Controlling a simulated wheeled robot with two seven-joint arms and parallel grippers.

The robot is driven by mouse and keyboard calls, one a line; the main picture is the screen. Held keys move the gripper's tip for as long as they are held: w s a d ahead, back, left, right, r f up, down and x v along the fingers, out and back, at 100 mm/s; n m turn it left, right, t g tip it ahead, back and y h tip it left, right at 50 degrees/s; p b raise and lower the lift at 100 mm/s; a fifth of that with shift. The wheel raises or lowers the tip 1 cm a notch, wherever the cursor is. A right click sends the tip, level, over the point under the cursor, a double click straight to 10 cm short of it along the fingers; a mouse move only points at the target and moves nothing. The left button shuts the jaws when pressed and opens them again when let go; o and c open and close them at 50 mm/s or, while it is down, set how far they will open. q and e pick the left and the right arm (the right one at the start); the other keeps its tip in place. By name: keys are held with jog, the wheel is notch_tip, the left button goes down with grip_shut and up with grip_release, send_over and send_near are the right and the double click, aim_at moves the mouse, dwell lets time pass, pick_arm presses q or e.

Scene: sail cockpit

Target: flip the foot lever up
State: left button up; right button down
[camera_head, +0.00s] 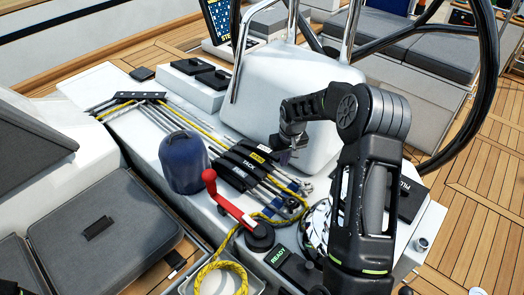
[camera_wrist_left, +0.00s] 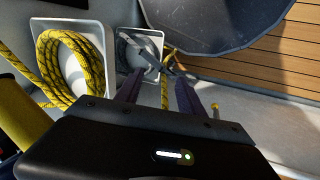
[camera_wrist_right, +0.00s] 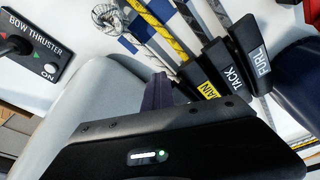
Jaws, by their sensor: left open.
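No lever with a readable "foot" label shows in these views. A row of black clutch levers lies on the white console. In the right wrist view I read the main lever (camera_wrist_right: 208,88), the tack lever (camera_wrist_right: 232,75) and the furl lever (camera_wrist_right: 254,55). The lever with a yellow label (camera_head: 257,157) also shows in the head view. My right gripper (camera_head: 286,155) is over the console, just right of the levers; its fingers (camera_wrist_right: 167,92) look close together, with nothing seen between them. My left gripper (camera_wrist_left: 160,90) is open and empty, and is outside the head view.
A red-handled crank (camera_head: 228,203) and a blue winch cover (camera_head: 184,162) stand left of the levers. A bow thruster panel (camera_wrist_right: 32,50) is at the left in the right wrist view. A coiled yellow rope (camera_wrist_left: 70,68) sits in a white tray near my left gripper.

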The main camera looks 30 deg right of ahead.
jog(key=shift+w+r, duration=0.3)
jog(key=shift+w, duration=0.05)
